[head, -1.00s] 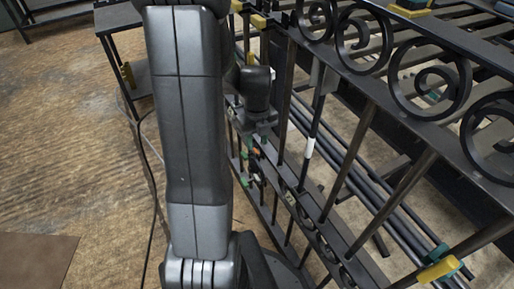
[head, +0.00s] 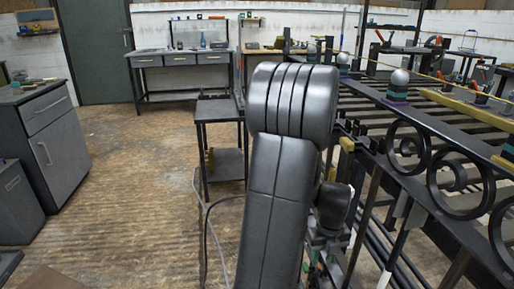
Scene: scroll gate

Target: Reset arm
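My arm stands upright in the middle of the head view, its thick grey links covering part of the gate behind. My gripper is not visible in this view, so its fingers cannot be seen. The black scroll gate (head: 437,131) lies on the right, with curled ironwork along its near side and bars below. My arm's links hide the gate's left end in part.
A small dark side table (head: 220,112) stands just behind my arm. A grey cabinet (head: 50,140) is at the left. A workbench with drawers (head: 180,60) stands by the back wall, near a green door (head: 93,50). The wooden floor (head: 140,190) at left centre is clear.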

